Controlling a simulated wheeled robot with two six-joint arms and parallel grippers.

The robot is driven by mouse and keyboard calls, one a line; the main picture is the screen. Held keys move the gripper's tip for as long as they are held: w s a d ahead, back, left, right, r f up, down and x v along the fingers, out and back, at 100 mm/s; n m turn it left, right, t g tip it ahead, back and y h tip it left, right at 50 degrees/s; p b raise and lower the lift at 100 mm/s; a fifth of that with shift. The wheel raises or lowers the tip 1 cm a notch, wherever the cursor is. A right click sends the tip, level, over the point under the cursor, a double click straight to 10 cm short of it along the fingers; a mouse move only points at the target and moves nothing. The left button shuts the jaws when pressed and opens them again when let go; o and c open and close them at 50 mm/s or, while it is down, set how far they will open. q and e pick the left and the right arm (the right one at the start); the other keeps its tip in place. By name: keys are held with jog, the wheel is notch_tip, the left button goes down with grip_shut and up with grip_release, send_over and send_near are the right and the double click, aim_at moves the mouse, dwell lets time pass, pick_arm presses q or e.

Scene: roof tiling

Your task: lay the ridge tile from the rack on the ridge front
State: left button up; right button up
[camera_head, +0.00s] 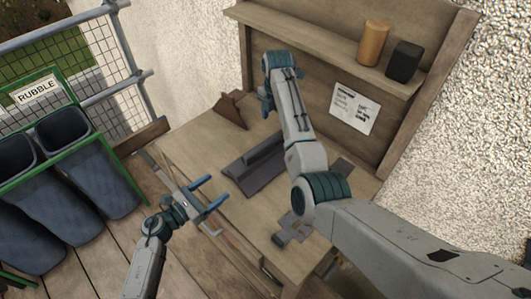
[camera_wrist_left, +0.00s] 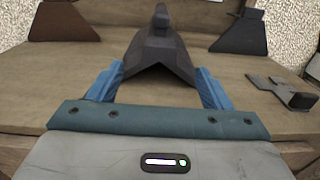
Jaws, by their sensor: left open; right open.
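A dark grey ridge tile (camera_head: 262,168), shaped like an inverted V, lies on the wooden bench (camera_head: 190,140). In the left wrist view the tile (camera_wrist_left: 160,58) points away from me, its near end beyond and between the fingertips. A small dark upright part stands along its top. My left gripper (camera_head: 212,190) is open and empty, just off the tile's near left end, apart from it. My right gripper (camera_head: 266,103) is open near the back of the bench, beyond the tile; its fingers are partly hidden by its own arm. I cannot make out a separate rack.
A brown angled piece (camera_head: 230,110) stands at the back left, and a dark grey trapezoid piece (camera_wrist_left: 238,36) at the right. A flat metal tool (camera_head: 290,230) lies near the front edge. A shelf holds a tan cylinder (camera_head: 373,42) and black block (camera_head: 404,62). Rubble bins (camera_head: 95,175) stand left.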

aim_at(232, 175)
pick_arm(q)
jog(key=x, duration=1)
jog(key=shift+w+d, duration=0.25)
pick_arm(e)
notch_tip(232, 175, down, 11)
jog(key=shift+r, duration=0.15)
pick_arm(q)
grip_shut()
pick_arm(e)
grip_shut()
jog(key=shift+r, duration=0.1)
